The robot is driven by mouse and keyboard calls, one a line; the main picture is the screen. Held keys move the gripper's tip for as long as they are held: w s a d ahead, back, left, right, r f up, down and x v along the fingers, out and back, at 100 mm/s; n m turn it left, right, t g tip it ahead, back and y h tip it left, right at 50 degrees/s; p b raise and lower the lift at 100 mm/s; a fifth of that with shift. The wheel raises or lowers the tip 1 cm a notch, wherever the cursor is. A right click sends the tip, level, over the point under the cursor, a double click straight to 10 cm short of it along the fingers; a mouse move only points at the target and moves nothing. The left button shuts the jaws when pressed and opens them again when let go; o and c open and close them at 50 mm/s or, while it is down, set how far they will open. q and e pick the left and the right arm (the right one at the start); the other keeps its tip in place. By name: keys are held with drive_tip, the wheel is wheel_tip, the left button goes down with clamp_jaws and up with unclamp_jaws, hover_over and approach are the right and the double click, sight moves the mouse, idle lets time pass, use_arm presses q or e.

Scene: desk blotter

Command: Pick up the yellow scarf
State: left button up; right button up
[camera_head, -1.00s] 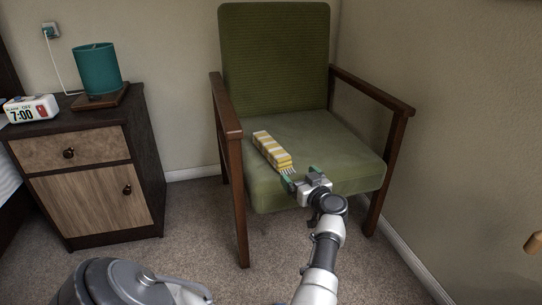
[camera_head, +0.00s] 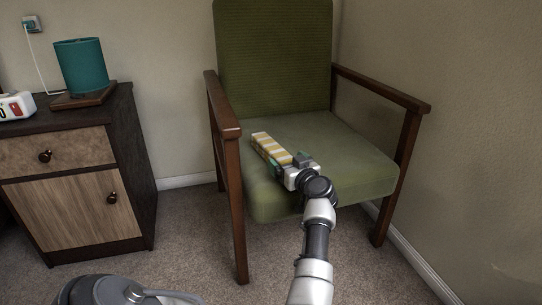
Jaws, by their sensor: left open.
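The yellow scarf (camera_head: 269,147), folded into a narrow strip with yellow and white stripes, lies on the green seat of the armchair (camera_head: 345,150), toward its left side. My left gripper (camera_head: 288,162) is open at the near end of the scarf, with one green-tipped finger on each side of it. The scarf's near end is partly hidden by the gripper. I cannot tell whether the fingers touch it. My right gripper is not in view.
The chair's wooden left armrest (camera_head: 222,105) rises close to the scarf, and the right armrest (camera_head: 380,90) stands farther off. A nightstand (camera_head: 75,190) with a teal lamp (camera_head: 81,66) and a clock (camera_head: 14,105) is at the left. The right half of the seat is clear.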

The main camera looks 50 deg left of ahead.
use_arm(q)
drive_tip(key=shift+d+r, duration=0.1)
drive_tip(key=c, duration=1.1)
drive_tip(key=shift+o, duration=0.2)
drive_tip(key=shift+r+p, duration=0.15)
drive_tip(key=shift+p, duration=0.15)
